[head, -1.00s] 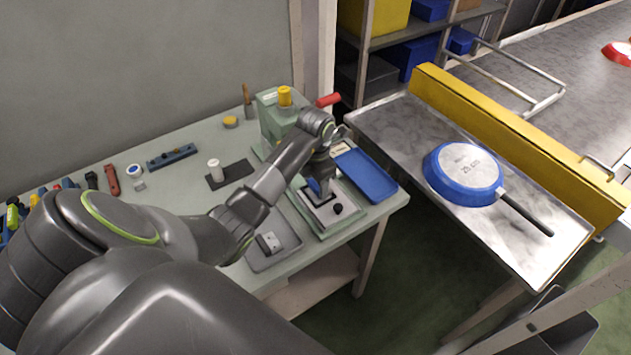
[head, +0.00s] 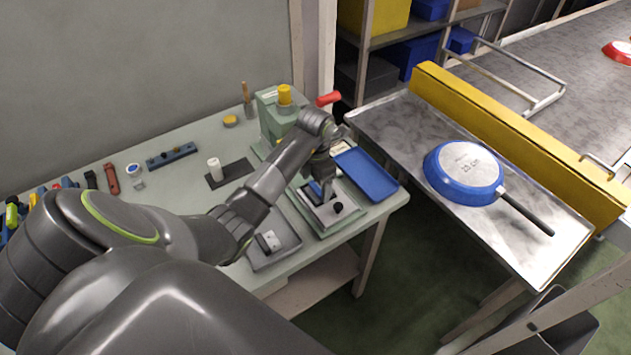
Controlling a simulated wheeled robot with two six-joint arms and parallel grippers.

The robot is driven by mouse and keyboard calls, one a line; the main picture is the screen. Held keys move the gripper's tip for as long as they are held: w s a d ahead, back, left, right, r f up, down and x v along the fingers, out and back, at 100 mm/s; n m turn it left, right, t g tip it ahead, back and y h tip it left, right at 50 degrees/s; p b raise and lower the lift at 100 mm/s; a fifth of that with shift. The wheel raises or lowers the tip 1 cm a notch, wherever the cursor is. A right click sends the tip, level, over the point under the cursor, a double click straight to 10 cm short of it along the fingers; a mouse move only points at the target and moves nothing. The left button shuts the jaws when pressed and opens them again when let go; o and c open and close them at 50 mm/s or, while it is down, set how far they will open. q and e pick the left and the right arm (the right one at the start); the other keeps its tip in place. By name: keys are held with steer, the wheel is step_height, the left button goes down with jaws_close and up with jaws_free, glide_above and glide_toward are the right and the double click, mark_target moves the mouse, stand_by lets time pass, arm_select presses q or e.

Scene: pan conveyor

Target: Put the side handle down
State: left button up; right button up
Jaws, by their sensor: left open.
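My left gripper (head: 324,187) is open, pointing down low over the pale plate (head: 322,214) of the green press on the bench. A small blue part (head: 315,188) shows beside its fingers, and a dark piece lies on the plate under them. I cannot tell for sure which of these is the side handle, as the fingers and wrist cover much of that spot. A blue pan (head: 464,172) lies upside down on the metal table, its long black handle toward the lower right. My right gripper is out of view.
The green press (head: 276,121) with a yellow cap and red lever stands behind my left wrist. A blue tray (head: 366,176) lies to its right. A grey tray (head: 281,255) is in front. Hand tools lie at the bench's left. A yellow rail (head: 510,137) borders the metal table.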

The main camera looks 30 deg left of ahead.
mark_target(315, 188)
arm_select(q)
steer(key=shift+w+r, duration=0.1)
steer(key=shift+r, duration=0.6)
step_height(315, 188, up, 5)
steer(key=shift+f, duration=0.2)
step_height(315, 188, up, 7)
steer(key=p, duration=0.7)
steer(key=shift+f, duration=0.15)
